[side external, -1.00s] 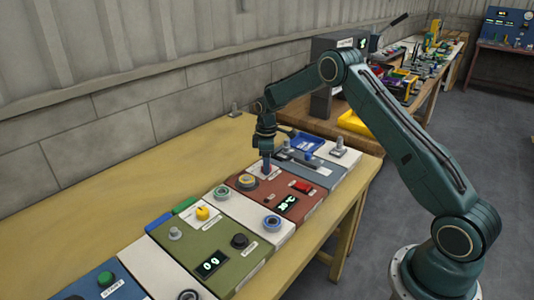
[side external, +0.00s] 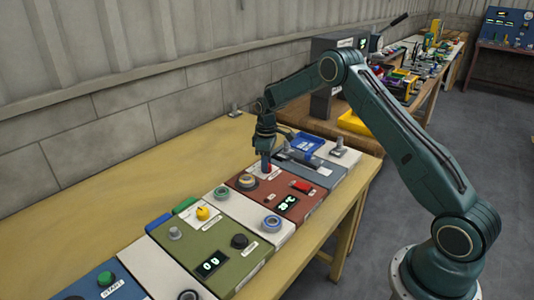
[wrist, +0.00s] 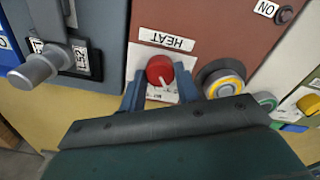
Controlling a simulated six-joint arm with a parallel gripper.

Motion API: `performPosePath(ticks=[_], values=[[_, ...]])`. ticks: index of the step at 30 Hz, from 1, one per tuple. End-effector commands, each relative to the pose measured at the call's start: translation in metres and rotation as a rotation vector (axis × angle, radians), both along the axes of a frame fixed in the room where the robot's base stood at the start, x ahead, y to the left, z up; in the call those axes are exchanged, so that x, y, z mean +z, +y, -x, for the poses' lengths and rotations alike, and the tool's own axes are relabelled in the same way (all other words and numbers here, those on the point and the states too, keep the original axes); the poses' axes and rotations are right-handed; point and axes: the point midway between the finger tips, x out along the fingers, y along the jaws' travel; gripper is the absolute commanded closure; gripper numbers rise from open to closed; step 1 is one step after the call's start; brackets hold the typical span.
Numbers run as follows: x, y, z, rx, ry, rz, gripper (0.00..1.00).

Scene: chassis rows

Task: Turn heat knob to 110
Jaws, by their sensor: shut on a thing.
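The red heat knob (wrist: 158,66) has a white pointer line and sits on a white plate below the HEAT label (wrist: 166,40), which appears upside down in the wrist view. My gripper (wrist: 160,86) has one blue finger on each side of the knob and is shut on it. In the side view, my gripper (side external: 266,162) points down at the red-brown panel (side external: 262,206), and its fingers mostly hide the knob. The panel's lit display (side external: 288,203) is too small to read surely. The scale around the knob is partly hidden.
A yellow-ringed button (side external: 247,182) and a red switch (side external: 302,187) sit close by on the same panel. A grey-blue panel with a lever (wrist: 42,64) adjoins it. A green panel (side external: 205,245) lies nearer the camera.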

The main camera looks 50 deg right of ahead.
Motion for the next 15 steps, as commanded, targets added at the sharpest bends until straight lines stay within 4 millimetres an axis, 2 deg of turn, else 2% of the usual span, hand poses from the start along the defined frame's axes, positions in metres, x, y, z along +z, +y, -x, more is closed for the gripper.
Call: performPosePath(ticks=[15], values=[[0.0006,0.0003,0.0000,-0.473,-0.001,0.000,0.91]])
